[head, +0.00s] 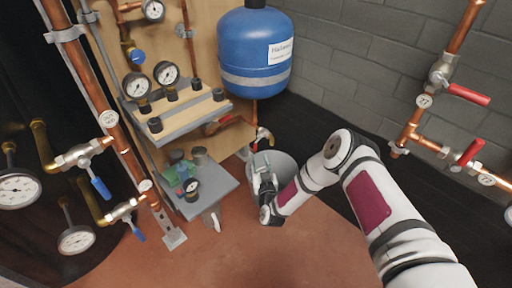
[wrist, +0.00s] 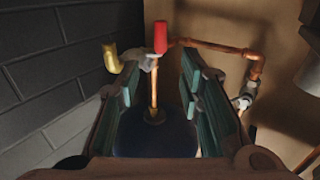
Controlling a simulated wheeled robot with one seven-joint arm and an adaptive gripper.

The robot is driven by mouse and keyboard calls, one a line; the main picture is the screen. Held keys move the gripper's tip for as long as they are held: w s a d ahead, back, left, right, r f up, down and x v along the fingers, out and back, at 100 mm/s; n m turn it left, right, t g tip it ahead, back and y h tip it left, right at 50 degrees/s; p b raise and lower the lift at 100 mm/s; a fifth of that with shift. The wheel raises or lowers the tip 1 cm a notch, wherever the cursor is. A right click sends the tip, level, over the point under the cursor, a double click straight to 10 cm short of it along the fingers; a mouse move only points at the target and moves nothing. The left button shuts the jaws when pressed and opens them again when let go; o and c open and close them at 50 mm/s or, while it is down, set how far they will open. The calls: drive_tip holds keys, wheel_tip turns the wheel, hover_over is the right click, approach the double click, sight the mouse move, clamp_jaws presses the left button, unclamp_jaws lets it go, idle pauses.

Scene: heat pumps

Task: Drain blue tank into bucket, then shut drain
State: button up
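The blue tank (head: 254,55) hangs on the wooden panel, with a copper pipe below it leading to a brass drain tap (head: 264,136). The grey bucket (head: 288,163) stands on the floor below the tap, partly hidden by my arm. My gripper (head: 262,176) is at the bucket in the head view; its exact height cannot be told. In the wrist view my gripper (wrist: 160,100) is open and empty. Beyond its fingers are the drain's red handle (wrist: 160,37) and brass spout (wrist: 112,58), apart from the fingers. The tank's dark underside (wrist: 155,138) shows low between them.
A grey stand (head: 205,190) with small coloured parts and a gauge is left of the bucket. Copper pipes with blue-handled valves (head: 100,186) are at the left, red-handled valves (head: 468,95) at the right. A grey block wall (head: 370,65) is behind. Reddish floor in front is clear.

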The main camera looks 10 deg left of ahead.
sight(256, 146)
drive_tip(key=b+x, duration=0.3)
drive_tip(key=x, duration=0.6)
drive_tip(key=shift+w+a+b, duration=0.15)
drive_tip(key=shift+w+b, duration=0.15)
drive_tip(key=shift+b, duration=0.05)
clamp_jaws()
